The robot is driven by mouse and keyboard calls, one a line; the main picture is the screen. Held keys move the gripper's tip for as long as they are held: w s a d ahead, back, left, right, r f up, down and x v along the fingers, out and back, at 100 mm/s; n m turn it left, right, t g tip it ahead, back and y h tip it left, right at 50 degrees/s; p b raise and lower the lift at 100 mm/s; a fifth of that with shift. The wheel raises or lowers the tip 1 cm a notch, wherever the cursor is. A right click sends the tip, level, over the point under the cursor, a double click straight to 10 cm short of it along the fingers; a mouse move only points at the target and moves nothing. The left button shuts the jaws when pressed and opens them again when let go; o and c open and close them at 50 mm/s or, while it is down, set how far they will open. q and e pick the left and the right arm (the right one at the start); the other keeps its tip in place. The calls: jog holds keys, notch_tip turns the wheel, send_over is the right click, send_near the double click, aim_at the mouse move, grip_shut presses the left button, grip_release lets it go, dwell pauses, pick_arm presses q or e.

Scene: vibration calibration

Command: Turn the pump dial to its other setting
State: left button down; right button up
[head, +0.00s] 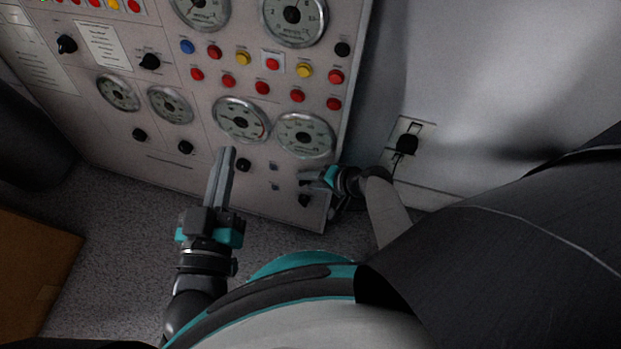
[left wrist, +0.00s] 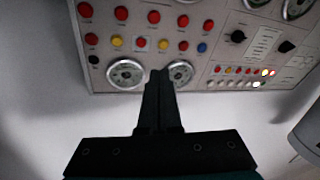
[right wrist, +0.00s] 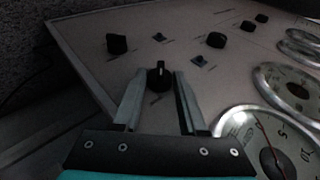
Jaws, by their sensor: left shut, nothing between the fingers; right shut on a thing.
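A grey panel (head: 120,150) carries several black dials, and its labels are too small to read, so I cannot confirm which is the pump dial. My right gripper (head: 314,178) is at the panel's lower right corner. In the right wrist view its fingers (right wrist: 158,78) are shut on a black dial (right wrist: 160,72) with a pale pointer mark; the head view hides most of that dial. My left gripper (head: 228,154) is shut and empty, in front of the lower gauges. Its closed fingers also show in the left wrist view (left wrist: 160,74).
Another black dial (head: 304,200) sits just below the right gripper, and one (head: 243,165) is to its left. Round gauges (head: 305,135) are above. A wall socket with a black plug (head: 407,143) is right of the panel. A brown box (head: 35,270) lies at lower left.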

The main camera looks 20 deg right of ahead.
grip_shut()
pick_arm(q)
jog(key=shift+w+a+f+m+g+y+p, duration=0.25)
jog(key=shift+a+f+g+y+p, duration=0.35)
jog(key=shift+g, duration=0.55)
jog(key=shift+w+a+f+m+g+y+p, duration=0.15)
jog(key=shift+w+a+f+g+y+p, duration=0.2)
jog(key=shift+a+f+g+p, duration=0.65)
pick_arm(e)
jog(key=shift+w+a+g+h+b, duration=0.1)
jog(key=shift+g+h+b, duration=0.2)
jog(key=shift+g+h, duration=0.15)
pick_arm(q)
jog(key=shift+d+r+g, duration=0.1)
jog(key=shift+r+g, duration=0.15)
pick_arm(e)
jog(key=o, duration=0.8)
grip_release()
jog(key=shift+r, duration=0.1)
jog(key=shift+c, duration=0.2)
